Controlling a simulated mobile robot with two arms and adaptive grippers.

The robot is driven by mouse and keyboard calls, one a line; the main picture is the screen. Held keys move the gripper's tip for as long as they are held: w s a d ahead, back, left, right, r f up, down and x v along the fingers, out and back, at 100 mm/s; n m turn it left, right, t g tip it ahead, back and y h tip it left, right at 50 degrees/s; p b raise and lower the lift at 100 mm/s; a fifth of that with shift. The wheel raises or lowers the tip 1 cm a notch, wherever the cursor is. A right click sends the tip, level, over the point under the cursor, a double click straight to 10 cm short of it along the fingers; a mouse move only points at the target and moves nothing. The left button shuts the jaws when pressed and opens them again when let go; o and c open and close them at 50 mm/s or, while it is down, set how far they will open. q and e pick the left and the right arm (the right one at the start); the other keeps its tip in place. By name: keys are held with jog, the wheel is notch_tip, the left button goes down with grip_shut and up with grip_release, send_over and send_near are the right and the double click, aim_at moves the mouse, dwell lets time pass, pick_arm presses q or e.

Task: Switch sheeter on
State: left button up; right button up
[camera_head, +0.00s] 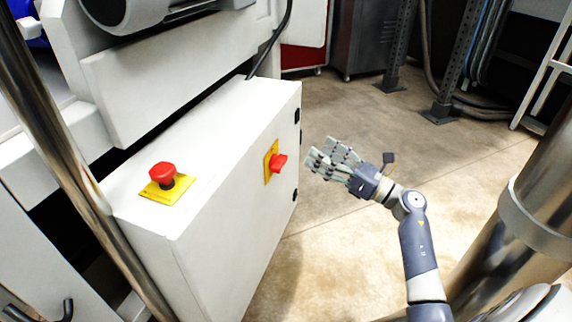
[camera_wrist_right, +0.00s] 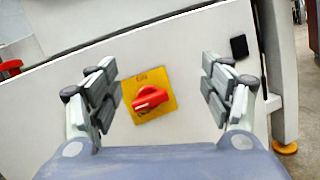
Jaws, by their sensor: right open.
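The sheeter's white control box (camera_head: 225,225) stands at the left in the head view. A red rotary switch (camera_head: 278,163) on a yellow plate (camera_head: 267,170) sits on its side face. In the right wrist view the red knob (camera_wrist_right: 150,98) lies between my fingers, its handle close to level, with an "ON" mark at the plate's top. My right gripper (camera_head: 325,160) is open and empty, a short way to the right of the switch and apart from it. It also shows in the right wrist view (camera_wrist_right: 158,92). My left gripper is not in view.
A red emergency button (camera_head: 163,175) on a yellow base sits on the box's top. A metal pole (camera_head: 75,165) crosses the left, and a thick steel column (camera_head: 520,210) stands at the right. The floor (camera_head: 345,215) beside the box is clear.

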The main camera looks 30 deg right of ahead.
aim_at(284, 164)
notch_tip(284, 164, down, 5)
jog(key=s+n+g+y, duration=0.2)
jog(key=n+g, duration=0.3)
jog(key=n, duration=0.1)
jog(key=shift+y, duration=0.3)
jog(key=x, duration=1)
jog(key=shift+a+r+b, duration=0.1)
jog(key=shift+b, duration=0.25)
jog(key=shift+w+a, duration=0.25)
jog(key=shift+a, duration=0.05)
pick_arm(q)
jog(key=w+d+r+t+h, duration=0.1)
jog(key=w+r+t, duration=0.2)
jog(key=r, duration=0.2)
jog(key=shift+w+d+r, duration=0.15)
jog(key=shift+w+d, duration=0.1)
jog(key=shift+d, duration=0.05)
pick_arm(e)
jog(key=c, duration=1.1)
